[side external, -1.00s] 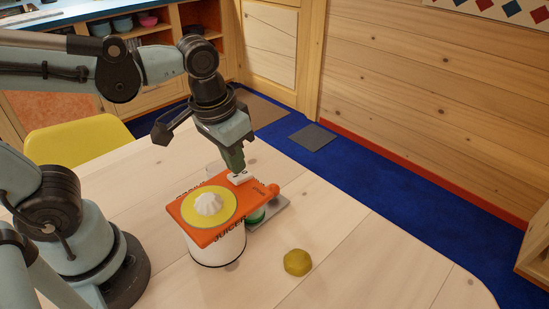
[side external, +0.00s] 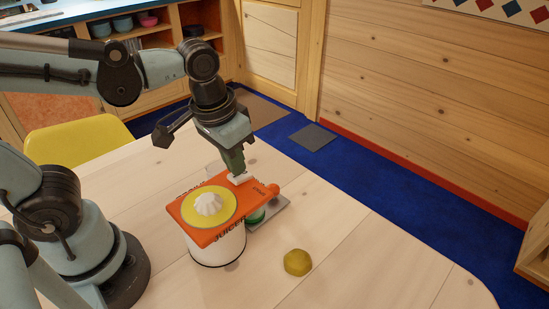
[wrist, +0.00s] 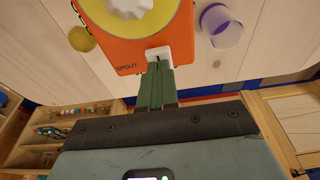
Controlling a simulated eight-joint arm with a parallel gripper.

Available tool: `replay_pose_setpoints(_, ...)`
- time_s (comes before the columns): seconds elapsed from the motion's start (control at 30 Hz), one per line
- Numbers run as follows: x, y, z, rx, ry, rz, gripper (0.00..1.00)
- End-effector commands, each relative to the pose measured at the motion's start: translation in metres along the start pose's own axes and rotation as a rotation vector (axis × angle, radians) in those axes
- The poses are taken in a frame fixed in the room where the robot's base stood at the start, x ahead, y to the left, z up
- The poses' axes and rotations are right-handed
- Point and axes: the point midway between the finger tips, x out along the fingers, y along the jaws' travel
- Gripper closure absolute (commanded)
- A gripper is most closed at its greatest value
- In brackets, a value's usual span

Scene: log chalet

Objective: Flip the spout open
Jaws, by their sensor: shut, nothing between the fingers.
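The juicer (side external: 218,246) stands on the table, a white body with an orange top plate (side external: 203,237) and a white reamer (side external: 208,204) on a yellow disc. A small white piece, which looks like the spout (side external: 239,179), sits at the plate's edge. In the wrist view the white spout (wrist: 158,53) is beside the "SPOUT" lettering. My gripper (side external: 237,172) is shut, pointing down, its fingertips at the white piece. In the wrist view the closed fingertips (wrist: 158,66) reach its near edge. I cannot tell whether they touch it.
A yellow-green rounded fruit (side external: 297,262) lies on the table (side external: 360,250) in front. A grey base with a green part (side external: 257,215) shows behind the juicer. The table's right side is clear. A yellow chair (side external: 78,138) is at the back left.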

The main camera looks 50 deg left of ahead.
Motion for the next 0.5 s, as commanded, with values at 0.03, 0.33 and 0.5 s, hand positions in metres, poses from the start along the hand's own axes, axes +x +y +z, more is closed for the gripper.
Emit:
replay_pose_setpoints(0.03,0.001,0.0,0.0001,0.0,0.0,0.0,1.0)
replay_pose_setpoints(0.33,0.0063,0.0,0.0011,0.0,0.0,0.0,1.0)
replay_pose_setpoints(0.5,0.0093,0.0,0.0018,0.0,0.0,0.0,1.0)
